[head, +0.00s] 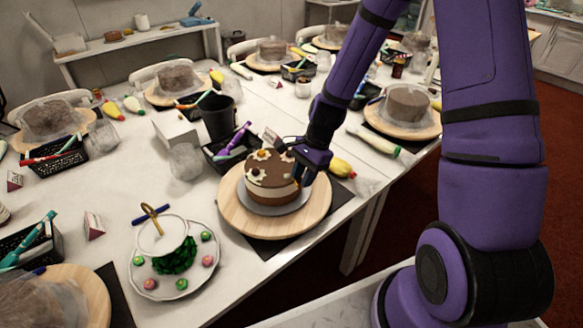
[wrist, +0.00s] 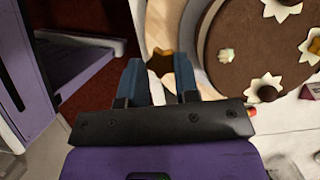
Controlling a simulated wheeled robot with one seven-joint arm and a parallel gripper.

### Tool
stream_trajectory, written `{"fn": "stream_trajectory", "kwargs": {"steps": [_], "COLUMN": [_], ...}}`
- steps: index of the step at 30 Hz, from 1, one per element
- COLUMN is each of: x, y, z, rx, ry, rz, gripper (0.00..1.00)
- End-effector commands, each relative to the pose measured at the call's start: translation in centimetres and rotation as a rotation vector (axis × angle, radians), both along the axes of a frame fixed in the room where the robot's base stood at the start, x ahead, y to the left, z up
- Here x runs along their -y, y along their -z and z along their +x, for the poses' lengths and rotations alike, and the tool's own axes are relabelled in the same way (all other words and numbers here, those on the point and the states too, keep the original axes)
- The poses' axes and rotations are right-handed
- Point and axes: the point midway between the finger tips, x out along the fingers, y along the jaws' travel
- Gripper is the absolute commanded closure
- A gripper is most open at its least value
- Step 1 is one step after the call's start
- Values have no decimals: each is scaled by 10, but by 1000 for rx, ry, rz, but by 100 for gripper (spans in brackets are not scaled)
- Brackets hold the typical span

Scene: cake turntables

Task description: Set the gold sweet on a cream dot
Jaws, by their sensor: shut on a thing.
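The round chocolate-topped cake (head: 271,172) stands on a wooden turntable (head: 238,215). White star-shaped cream dots show on its top, one at the near left (head: 254,181) in the head view. In the wrist view, cream dots (wrist: 264,87) ring the brown top (wrist: 240,45). My gripper (wrist: 159,62) is shut on the star-shaped gold sweet (wrist: 160,64), which shows between its fingertips. In the wrist view the sweet appears beside the cake, over the board's edge, apart from the cream dots. In the head view my gripper (head: 301,168) is at the cake's right side and hides the sweet.
A white plate (head: 146,282) with green and pink sweets and a tall handle stands at the front left. A black basket (head: 222,160) with pens and a dark cup (head: 218,118) are behind the cake. Other covered cakes (head: 405,103) fill the table. The table's edge lies close at right.

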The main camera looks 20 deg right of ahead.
Motion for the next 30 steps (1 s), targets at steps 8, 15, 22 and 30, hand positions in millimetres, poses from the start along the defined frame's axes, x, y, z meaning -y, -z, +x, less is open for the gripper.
{"fn": "stream_trajectory", "kwargs": {"steps": [8, 15, 22, 30], "x": [-3, -4, -4, -4], "y": [6, 8, 27, 44], "z": [63, 88, 88, 88], "rx": [1, 0, -4, 0], "ry": [-1, 0, 0, 0], "rz": [0, 0, 1, 0], "gripper": [100, 100, 100, 100]}}
